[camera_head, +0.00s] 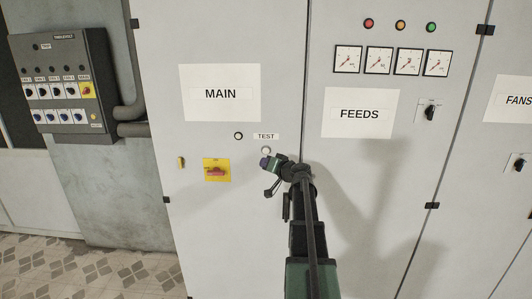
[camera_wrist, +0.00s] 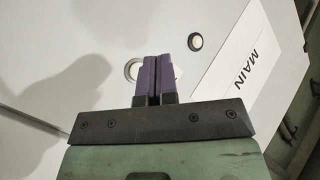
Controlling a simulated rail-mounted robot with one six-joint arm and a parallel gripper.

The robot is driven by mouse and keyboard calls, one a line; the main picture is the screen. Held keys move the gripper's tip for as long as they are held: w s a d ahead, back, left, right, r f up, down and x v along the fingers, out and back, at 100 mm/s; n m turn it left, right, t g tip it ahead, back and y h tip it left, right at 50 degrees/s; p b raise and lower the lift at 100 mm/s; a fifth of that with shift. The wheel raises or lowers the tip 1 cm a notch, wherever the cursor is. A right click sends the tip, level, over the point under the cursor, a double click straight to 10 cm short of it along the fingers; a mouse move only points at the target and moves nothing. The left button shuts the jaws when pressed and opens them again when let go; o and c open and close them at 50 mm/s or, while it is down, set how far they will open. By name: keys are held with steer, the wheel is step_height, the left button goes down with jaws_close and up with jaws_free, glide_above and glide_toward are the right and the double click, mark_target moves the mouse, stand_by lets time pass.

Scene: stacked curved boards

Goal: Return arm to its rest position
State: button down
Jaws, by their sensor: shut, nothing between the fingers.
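My gripper (camera_head: 265,162) is at the upper front of the grey MAIN cabinet (camera_head: 220,45), beside the white round TEST button (camera_head: 266,150). In the wrist view its purple fingers (camera_wrist: 155,75) are closed together with nothing between them. They cover part of a white round button (camera_wrist: 133,69) there. I cannot tell whether the fingertips touch the panel. My arm reaches up from the bottom of the head view.
A yellow plate with a red rotary switch (camera_head: 217,170) is left of my gripper. The FEEDS cabinet (camera_head: 360,190) with gauges and a black switch (camera_head: 430,113) is on the right. A grey breaker box (camera_head: 62,82) hangs at the left. Patterned floor (camera_head: 90,265) is bare.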

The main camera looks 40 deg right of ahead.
stand_by(0.5)
steer(key=s+a+f+n+g+b, duration=0.1)
steer(key=s+a+f+g, duration=0.4)
steer(key=a, duration=1)
steer(key=s+a+f+n+g+b, duration=0.1)
steer(key=s+a+f+n+g, duration=0.2)
steer(key=a, duration=1.2)
steer(key=s+a+f+n+g+b, duration=0.2)
steer(key=s+a+f+g, duration=0.6)
steer(key=s+a, duration=0.5)
step_height(320, 180, down, 3)
steer(key=shift+a+r+n, duration=0.15)
steer(key=shift+a+n, duration=0.35)
steer(key=shift+a, duration=0.6)
steer(key=shift+s, duration=0.1)
